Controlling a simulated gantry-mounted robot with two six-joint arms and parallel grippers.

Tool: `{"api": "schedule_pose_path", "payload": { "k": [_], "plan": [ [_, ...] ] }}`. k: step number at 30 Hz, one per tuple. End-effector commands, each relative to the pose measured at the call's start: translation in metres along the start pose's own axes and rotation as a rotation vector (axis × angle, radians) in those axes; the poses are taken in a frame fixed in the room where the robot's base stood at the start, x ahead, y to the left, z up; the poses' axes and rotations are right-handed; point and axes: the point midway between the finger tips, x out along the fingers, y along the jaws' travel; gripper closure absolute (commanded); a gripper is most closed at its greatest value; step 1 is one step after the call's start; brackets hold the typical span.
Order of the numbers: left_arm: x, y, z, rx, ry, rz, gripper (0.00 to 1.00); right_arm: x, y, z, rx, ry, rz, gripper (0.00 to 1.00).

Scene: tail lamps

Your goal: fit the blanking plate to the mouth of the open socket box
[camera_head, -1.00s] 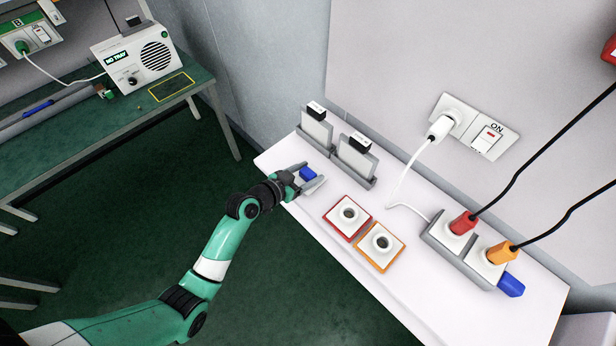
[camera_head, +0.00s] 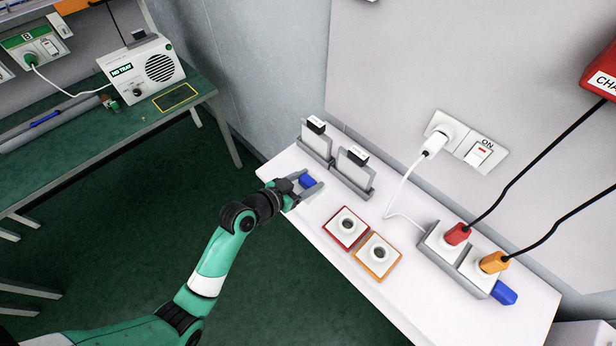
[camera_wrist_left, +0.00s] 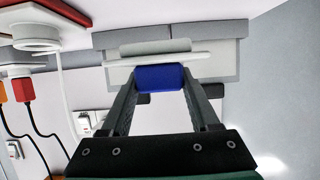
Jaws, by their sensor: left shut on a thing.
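My left gripper (camera_head: 303,188) is shut on a blue block (camera_head: 307,181), held over the bench's left end, in front of the grey holders. In the left wrist view the blue block (camera_wrist_left: 160,78) sits between the fingertips, with a white plate edge (camera_wrist_left: 190,57) and a grey piece (camera_wrist_left: 155,46) just beyond it. These look like the blanking plate and its blue grip; its face is hidden. A red-framed unit (camera_head: 346,228) and an orange-framed unit (camera_head: 377,256), each with a round collar, lie to the right of the gripper. I cannot tell which thing is the open socket box. My right gripper is not in view.
Two grey holders (camera_head: 352,183) with upright panels stand behind the gripper. A grey double box (camera_head: 455,264) at right holds a red plug (camera_head: 457,234) and an orange plug (camera_head: 494,262) with black cords; another blue block (camera_head: 503,293) is at its end. A white cable (camera_head: 399,190) hangs from the wall socket.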

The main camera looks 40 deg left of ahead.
Motion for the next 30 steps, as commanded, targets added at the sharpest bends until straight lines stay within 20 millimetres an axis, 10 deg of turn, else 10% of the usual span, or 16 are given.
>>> {"api": "schedule_pose_path", "payload": {
  "k": [3, 12, 30],
  "plan": [
    [-0.036, 0.021, -0.033, 0.002, 0.003, 0.003, 0.94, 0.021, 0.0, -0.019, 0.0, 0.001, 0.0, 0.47],
    [-0.094, 0.071, -0.034, 0.002, -0.001, 0.003, 0.94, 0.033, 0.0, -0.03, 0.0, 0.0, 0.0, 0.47],
    [-0.105, 0.08, -0.034, 0.0, 0.001, 0.0, 0.94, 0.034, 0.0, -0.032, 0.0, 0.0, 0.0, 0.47]
  ]
}}
